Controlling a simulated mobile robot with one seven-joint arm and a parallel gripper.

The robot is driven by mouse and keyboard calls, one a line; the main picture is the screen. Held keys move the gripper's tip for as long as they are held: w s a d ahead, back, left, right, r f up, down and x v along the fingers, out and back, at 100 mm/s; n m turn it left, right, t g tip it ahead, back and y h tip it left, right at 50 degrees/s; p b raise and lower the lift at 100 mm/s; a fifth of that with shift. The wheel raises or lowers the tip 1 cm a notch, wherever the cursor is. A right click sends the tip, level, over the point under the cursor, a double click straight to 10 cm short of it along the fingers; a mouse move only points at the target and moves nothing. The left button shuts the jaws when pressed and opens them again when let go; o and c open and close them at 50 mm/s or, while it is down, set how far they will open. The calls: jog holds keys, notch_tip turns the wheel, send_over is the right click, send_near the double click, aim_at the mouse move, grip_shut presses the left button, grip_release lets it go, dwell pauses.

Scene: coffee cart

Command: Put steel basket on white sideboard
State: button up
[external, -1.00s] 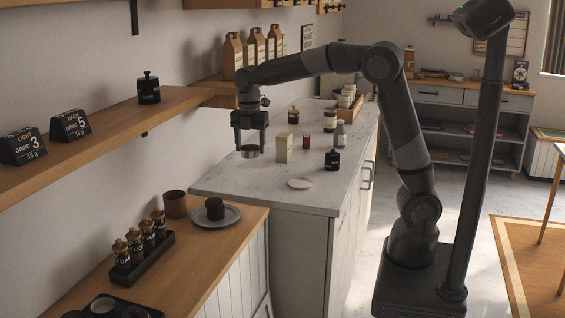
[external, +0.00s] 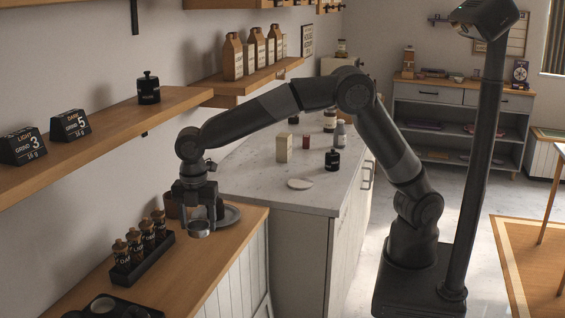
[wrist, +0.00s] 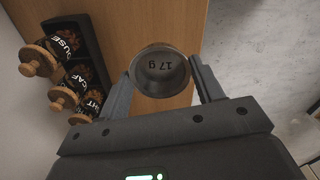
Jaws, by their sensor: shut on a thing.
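The steel basket (external: 199,229) is a small round metal cup. It is held between the fingers of my gripper (external: 197,217), over the wooden top of the white sideboard (external: 222,262). In the wrist view the basket (wrist: 161,72) is gripped between both fingertips, with "17 g" marked inside. The sideboard top (wrist: 185,20) shows beneath it. I cannot tell whether the basket touches the wood.
A black rack of several corked jars (external: 140,246) stands to the left of my gripper. A dark tray (external: 105,308) sits at the near end. The wood in front is clear.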

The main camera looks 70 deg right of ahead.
jog(key=a+f, duration=0.1)
jog(key=a, duration=0.1)
jog(key=a+f, duration=0.1)
jog(key=a, duration=0.1)
jog(key=a+f, duration=0.1)
jog(key=a, duration=0.1)
jog(key=shift+a+f, duration=0.1)
jog(key=shift+f, duration=2.3)
jog(key=shift+f, duration=0.1)
jog(key=o, duration=0.9)
jog(key=shift+o, duration=0.2)
